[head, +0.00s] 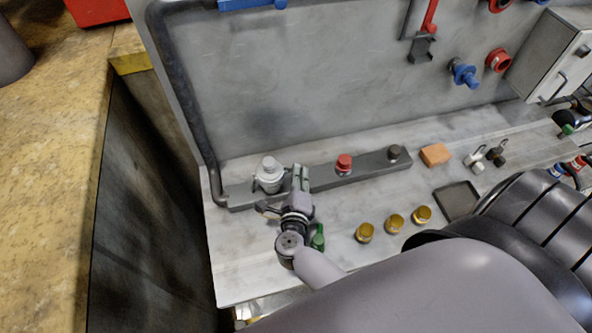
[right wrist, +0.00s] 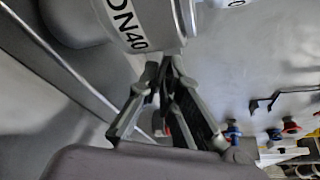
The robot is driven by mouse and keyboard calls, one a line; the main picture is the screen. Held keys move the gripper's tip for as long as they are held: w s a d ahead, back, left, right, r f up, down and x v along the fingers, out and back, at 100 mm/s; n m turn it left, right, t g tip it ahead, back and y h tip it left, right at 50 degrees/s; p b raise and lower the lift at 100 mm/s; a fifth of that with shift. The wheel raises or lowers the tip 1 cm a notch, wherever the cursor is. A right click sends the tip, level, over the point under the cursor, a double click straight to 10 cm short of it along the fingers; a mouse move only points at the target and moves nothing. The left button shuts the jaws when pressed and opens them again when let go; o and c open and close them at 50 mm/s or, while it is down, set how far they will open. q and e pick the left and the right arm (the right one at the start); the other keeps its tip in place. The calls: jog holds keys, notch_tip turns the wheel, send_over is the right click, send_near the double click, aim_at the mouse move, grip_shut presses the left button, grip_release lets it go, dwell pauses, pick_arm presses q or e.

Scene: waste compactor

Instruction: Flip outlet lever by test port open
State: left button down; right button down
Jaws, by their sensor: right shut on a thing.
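A silver fitting (head: 269,176) with a grey top stands at the left end of a dark grey bar on the bench. In the right wrist view its body (right wrist: 140,22) fills the top, with black lettering ending in "40". My right gripper (head: 301,178) reaches in from below and sits close against the fitting's right side. In the right wrist view the fingertips (right wrist: 166,68) are drawn together just under the fitting, shut on a thin lever. The lever is mostly hidden by the fingers, so its angle cannot be told. My left gripper is not in view.
The bar (head: 318,178) also carries a red-topped fitting (head: 344,163) and a black one (head: 395,153). Brass cups (head: 394,223), a green piece (head: 318,238), an orange block (head: 435,154) and a dark tray (head: 458,201) lie nearby. A grey panel (head: 300,80) rises behind.

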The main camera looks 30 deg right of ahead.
jog(key=shift+d+r+n+t+h, duration=0.15)
jog(key=shift+r+n+t+h, duration=0.2)
jog(key=shift+n, duration=0.65)
jog(key=shift+r+n+t+h+b, duration=0.2)
jog(key=shift+r+n+h, duration=0.1)
jog(key=shift+n, duration=0.4)
jog(key=shift+r+n+t+h+b, duration=0.15)
jog(key=shift+r+n+h, duration=0.15)
jog(key=shift+n, duration=0.4)
jog(key=c, duration=2.1)
grip_release()
jog(key=shift+o, duration=0.2)
